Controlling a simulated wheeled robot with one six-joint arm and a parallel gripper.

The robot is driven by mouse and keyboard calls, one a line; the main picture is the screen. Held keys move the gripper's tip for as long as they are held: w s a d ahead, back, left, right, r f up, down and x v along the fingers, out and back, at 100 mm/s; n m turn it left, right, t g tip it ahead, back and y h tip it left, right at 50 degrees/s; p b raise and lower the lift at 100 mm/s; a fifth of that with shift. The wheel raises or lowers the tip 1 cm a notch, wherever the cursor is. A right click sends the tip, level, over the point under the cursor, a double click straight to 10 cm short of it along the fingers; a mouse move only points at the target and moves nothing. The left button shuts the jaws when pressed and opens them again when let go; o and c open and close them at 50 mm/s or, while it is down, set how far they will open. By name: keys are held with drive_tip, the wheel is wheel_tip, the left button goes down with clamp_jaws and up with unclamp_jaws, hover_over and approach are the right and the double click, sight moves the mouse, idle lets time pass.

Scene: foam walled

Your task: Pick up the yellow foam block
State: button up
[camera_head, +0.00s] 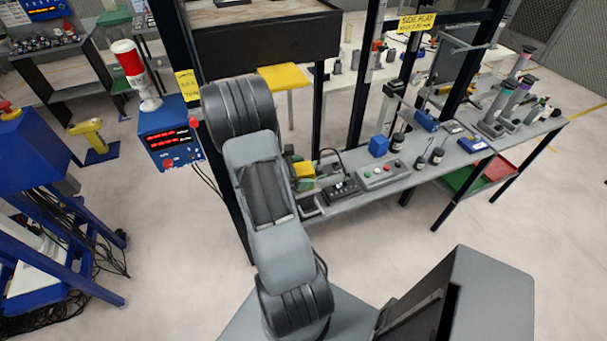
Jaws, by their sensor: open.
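A small yellow block (304,169), likely the yellow foam block, sits at the left end of the long grey bench (335,204). It is just right of my raised arm, which may hide part of it. A blue block (378,146) stands further right on the same bench. My arm rises from the bottom centre and bends at the top. Its far end is hidden behind its own links, so I cannot make out my gripper or its distance from the yellow block.
A control box with coloured buttons (382,174) and a black keypad box (341,190) lie near the yellow block. Dark frame posts stand around the bench's left end. A blue display box (170,133) hangs left of my arm. Floor in front of the bench is clear.

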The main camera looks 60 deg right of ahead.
drive_tip(key=shift+s+d+f, duration=0.1)
drive_tip(key=shift+s+d, duration=0.1)
drive_tip(key=shift+c, duration=0.2)
drive_tip(key=c, duration=1)
drive_tip(key=shift+o, duration=0.2)
